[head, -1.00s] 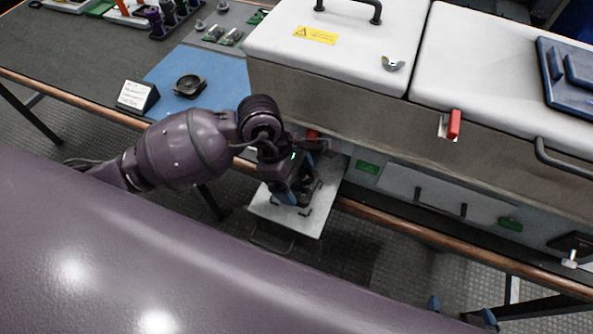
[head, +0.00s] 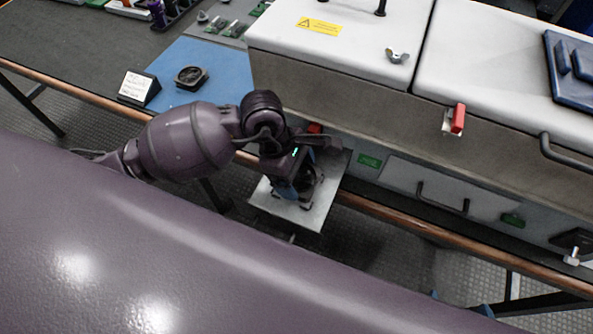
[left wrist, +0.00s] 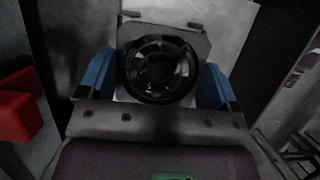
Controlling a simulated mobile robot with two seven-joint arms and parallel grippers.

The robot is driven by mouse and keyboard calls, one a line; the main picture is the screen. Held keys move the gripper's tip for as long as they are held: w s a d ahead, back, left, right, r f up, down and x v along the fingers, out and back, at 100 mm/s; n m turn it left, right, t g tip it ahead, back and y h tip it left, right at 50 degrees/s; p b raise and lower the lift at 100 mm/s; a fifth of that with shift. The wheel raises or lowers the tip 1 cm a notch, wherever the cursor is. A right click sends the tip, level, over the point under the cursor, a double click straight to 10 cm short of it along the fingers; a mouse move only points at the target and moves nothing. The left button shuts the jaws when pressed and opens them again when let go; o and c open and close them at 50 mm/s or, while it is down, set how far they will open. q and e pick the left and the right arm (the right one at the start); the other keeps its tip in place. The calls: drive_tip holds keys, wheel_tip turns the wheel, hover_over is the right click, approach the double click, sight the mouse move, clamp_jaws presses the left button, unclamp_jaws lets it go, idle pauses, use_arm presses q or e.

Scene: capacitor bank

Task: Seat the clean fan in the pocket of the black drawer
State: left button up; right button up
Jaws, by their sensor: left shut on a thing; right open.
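The fan, black and round in a square frame, shows in the left wrist view (left wrist: 160,68) between the blue fingertips of my left gripper (left wrist: 155,82). In the head view my left gripper (head: 297,190) points down over the pulled-out drawer (head: 318,213), whose top looks pale grey. The gripper is shut on the fan, which is mostly hidden there. Dark corner pieces of the pocket show beyond the fan in the wrist view. I cannot tell whether the fan touches the drawer. Only the blue tips of my right gripper (head: 460,303) show at the bottom edge, apart.
A second dark fan (head: 190,77) lies on the blue mat (head: 212,70) beside a small sign (head: 138,87). The large white-lidded cabinet (head: 340,65) stands just behind the drawer. A red part (left wrist: 18,103) is close at the left in the wrist view.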

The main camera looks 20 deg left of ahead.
drive_tip(key=shift+d, duration=0.15)
use_arm(q)
drive_tip(key=shift+f, duration=0.5)
use_arm(e)
drive_tip(key=shift+s+a+f, duration=0.1)
drive_tip(key=shift+a+f, duration=0.1)
drive_tip(key=shift+f, duration=0.05)
use_arm(q)
drive_tip(key=shift+f+b, duration=0.25)
drive_tip(key=shift+b, duration=0.1)
use_arm(e)
drive_tip(key=shift+s+d+f, duration=0.1)
drive_tip(key=shift+s+f, duration=0.05)
drive_tip(key=shift+f, duration=0.15)
use_arm(q)
drive_tip(key=o, duration=0.8)
drive_tip(key=shift+c, duration=0.2)
use_arm(e)
drive_tip(key=shift+d, duration=0.1)
